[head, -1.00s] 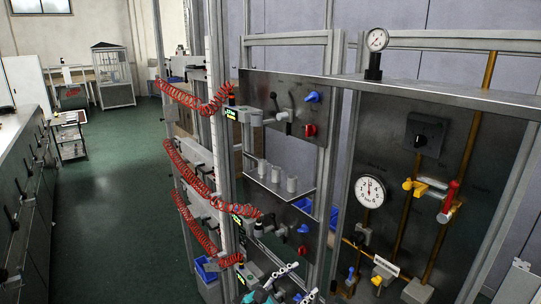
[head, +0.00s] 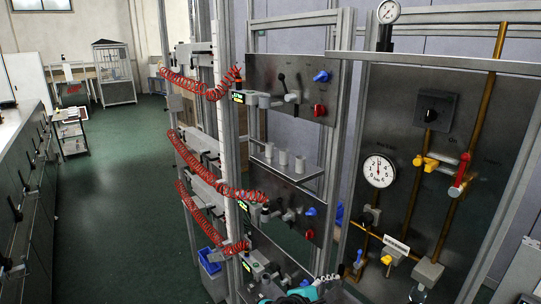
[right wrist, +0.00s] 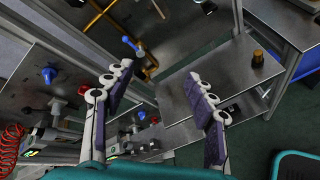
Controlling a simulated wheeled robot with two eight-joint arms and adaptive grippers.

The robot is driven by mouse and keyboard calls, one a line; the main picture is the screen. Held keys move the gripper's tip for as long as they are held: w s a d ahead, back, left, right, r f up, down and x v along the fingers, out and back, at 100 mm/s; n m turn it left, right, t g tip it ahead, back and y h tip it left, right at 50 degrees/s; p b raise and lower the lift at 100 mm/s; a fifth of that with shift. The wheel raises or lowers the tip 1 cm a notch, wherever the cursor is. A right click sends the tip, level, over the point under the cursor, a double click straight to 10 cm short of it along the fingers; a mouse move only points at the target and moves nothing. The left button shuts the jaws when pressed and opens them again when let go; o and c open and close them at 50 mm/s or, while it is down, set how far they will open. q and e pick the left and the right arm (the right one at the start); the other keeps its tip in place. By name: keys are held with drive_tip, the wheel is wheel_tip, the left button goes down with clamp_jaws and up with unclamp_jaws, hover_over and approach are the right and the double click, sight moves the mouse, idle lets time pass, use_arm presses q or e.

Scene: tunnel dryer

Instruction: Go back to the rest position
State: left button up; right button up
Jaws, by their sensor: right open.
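My right gripper (right wrist: 159,76) is open in the right wrist view, its two dark-padded fingers spread wide with nothing between them. Part of a teal and white gripper (head: 322,283) shows at the bottom edge of the head view, in front of the lower part of the rig; it appears to be my right one. Its fingertips are mostly cut off there. My left gripper is in neither view.
The rig carries metal panels (head: 340,72) with blue and red knobs, red coiled hoses (head: 205,93), a round gauge (head: 379,171) and brass pipes (head: 481,90). A metal plate (right wrist: 180,92) lies beyond the fingers. Open green floor (head: 120,200) lies left.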

drive_tip(key=s+d+f+m+g+y+b, duration=0.1)
drive_tip(key=s+f+m+y+b, duration=0.9)
drive_tip(key=s+f+m, duration=0.5)
wheel_tip(320, 180, down, 2)
drive_tip(key=shift+s+d+f+m+b, duration=0.15)
drive_tip(key=shift+d+m+b, duration=0.15)
drive_tip(key=shift+m+b, duration=0.45)
idle(2.5)
